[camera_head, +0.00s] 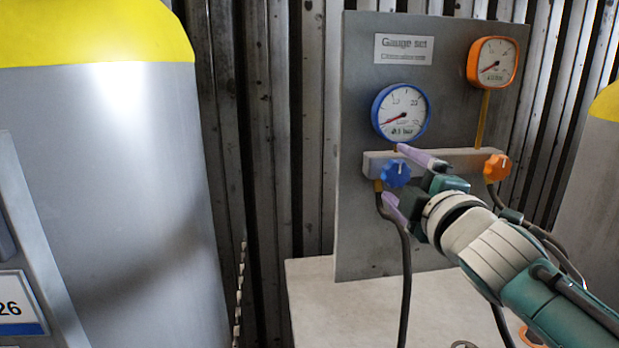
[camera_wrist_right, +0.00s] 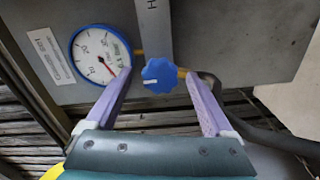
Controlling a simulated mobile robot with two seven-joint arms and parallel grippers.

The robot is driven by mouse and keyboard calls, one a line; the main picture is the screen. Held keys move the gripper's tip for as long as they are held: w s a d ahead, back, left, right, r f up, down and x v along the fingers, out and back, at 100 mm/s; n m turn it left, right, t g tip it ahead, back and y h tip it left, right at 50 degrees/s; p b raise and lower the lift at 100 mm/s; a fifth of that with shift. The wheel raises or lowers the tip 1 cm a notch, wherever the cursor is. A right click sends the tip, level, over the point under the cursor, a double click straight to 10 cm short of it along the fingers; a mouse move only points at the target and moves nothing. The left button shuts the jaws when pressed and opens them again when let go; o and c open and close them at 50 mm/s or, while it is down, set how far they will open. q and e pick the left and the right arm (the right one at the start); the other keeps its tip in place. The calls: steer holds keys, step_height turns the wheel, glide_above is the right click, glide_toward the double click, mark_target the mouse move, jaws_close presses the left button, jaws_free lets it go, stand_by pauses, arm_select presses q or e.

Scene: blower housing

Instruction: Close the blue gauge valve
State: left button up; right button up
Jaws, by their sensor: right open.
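The blue gauge valve (camera_head: 395,173) is a round ridged knob with a white mark, on the manifold bar below the blue-rimmed gauge (camera_head: 401,113). My right gripper (camera_head: 398,180) is open, with its two purple fingers on the upper and lower sides of the knob in the head view. In the right wrist view the blue knob (camera_wrist_right: 160,75) shows between and beyond the open fingertips (camera_wrist_right: 158,82), with gaps on both sides. I see no contact with it. The gauge (camera_wrist_right: 101,55) lies left of the knob there. My left gripper is not in view.
An orange valve knob (camera_head: 497,167) is right of the blue one, under an orange gauge (camera_head: 492,62). Black hoses (camera_head: 405,270) hang from the manifold bar. A large grey cylinder with a yellow top (camera_head: 110,150) fills the left. The pale bench top (camera_head: 310,290) is clear at left.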

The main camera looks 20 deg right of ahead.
steer(key=v, duration=0.9)
steer(key=shift+s+p, duration=0.35)
steer(key=shift+p, duration=0.05)
